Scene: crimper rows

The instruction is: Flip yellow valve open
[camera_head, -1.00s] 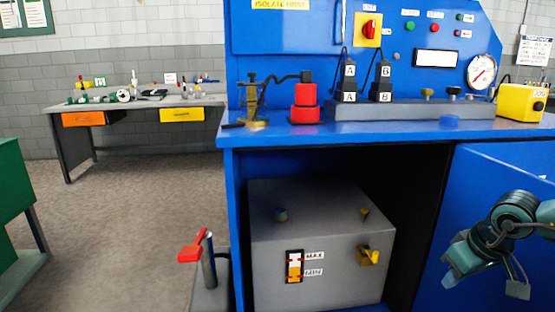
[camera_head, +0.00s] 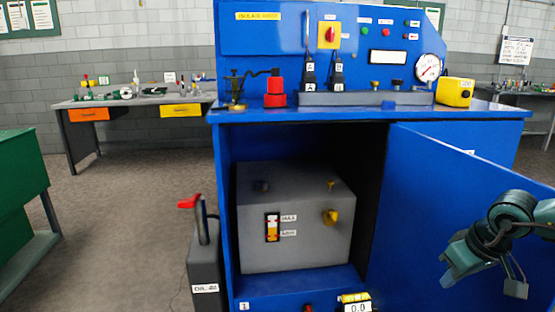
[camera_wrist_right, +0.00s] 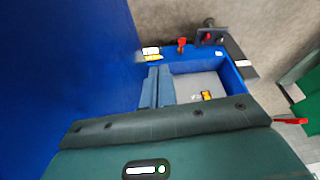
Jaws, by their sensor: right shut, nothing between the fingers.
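A yellow valve (camera_head: 330,217) sits on the front right of a grey tank (camera_head: 290,245) inside the open blue cabinet. Its handle is small here, and I cannot tell how far it is turned. My right gripper (camera_head: 462,265) is at the right, in front of the blue door and well apart from the valve. In the right wrist view its two fingers (camera_wrist_right: 157,87) lie together, shut and empty. My left gripper is not in view.
The blue cabinet door (camera_head: 450,200) stands open at the right, close behind my right arm. A dark canister with a red handle (camera_head: 189,202) stands left of the cabinet. A yellow meter (camera_head: 355,298) is at the bottom.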

